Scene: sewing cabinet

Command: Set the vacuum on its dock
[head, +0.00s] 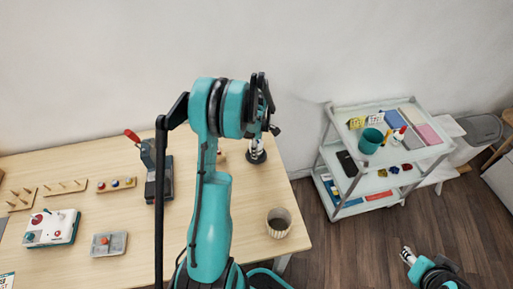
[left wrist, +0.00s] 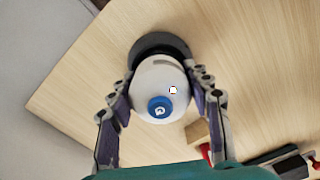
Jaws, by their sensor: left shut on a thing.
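The vacuum (left wrist: 165,78) is a white rounded body with a blue round cap, seen end-on in the left wrist view. My left gripper (left wrist: 160,100) has one finger on each side of it and is shut on it. A dark round base (left wrist: 160,45), which looks like the dock, shows just beyond the vacuum. In the head view the dark base (head: 257,157) is on the table near its right back edge, beneath my left gripper (head: 256,144). I cannot tell whether the vacuum touches the base. My right gripper (head: 407,254) is at the lower right, away from the table; its opening is unclear.
The wooden table (head: 140,215) holds a dark device with a red handle (head: 158,175), a white-and-red box (head: 52,228), peg boards (head: 62,187) and a ribbed cup (head: 279,222). A small wooden block (left wrist: 197,132) lies near the vacuum. A loaded cart (head: 385,150) stands right.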

